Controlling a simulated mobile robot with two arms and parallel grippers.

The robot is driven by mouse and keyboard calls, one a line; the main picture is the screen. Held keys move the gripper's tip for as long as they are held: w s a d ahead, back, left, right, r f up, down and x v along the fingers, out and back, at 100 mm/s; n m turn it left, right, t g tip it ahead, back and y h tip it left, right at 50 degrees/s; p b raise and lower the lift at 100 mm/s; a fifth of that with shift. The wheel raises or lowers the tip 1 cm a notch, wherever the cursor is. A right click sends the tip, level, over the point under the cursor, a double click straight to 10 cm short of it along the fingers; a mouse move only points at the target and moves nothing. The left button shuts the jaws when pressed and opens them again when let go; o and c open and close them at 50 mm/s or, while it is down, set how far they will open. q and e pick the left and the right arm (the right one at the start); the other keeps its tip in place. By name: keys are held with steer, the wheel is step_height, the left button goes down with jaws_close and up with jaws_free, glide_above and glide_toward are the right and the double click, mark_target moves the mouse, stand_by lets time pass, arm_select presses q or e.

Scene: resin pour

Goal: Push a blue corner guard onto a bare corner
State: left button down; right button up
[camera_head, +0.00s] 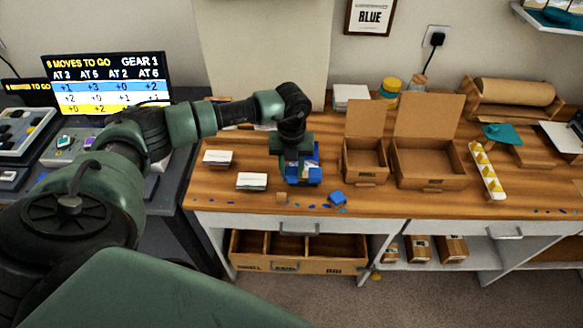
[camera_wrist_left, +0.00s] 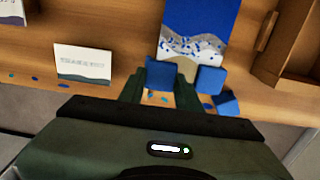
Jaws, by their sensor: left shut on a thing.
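A blue board with a white wave pattern and a tan near end (camera_wrist_left: 200,22) lies on the wooden bench. My left gripper (camera_head: 293,181) is low over its near left corner. It is shut on a blue corner guard (camera_wrist_left: 160,73), which overlaps that corner in the left wrist view; I cannot tell whether it is seated. Another blue guard (camera_wrist_left: 210,79) is at the near right corner. A loose blue guard (camera_wrist_left: 228,103) lies on the bench nearer the front edge, also visible in the head view (camera_head: 337,197). The arm hides the board's far left part. My right gripper is not in view.
White cards (camera_head: 252,181) lie left of the gripper. Two open cardboard boxes (camera_head: 425,180) stand to the right. A screen (camera_head: 108,84) stands on the dark desk at left.

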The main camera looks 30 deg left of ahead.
arm_select(q)
steer(key=shift+w+f+b, duration=0.2)
steer(key=shift+f+b, duration=0.05)
steer(key=shift+b, duration=0.05)
stand_by(0.4)
steer(key=c, duration=0.9)
jaws_free()
step_height(320, 180, up, 8)
steer(key=p, duration=0.5)
steer(key=shift+r+p, duration=0.1)
steer(key=shift+p, duration=0.3)
steer(key=shift+c, duration=0.3)
jaws_close()
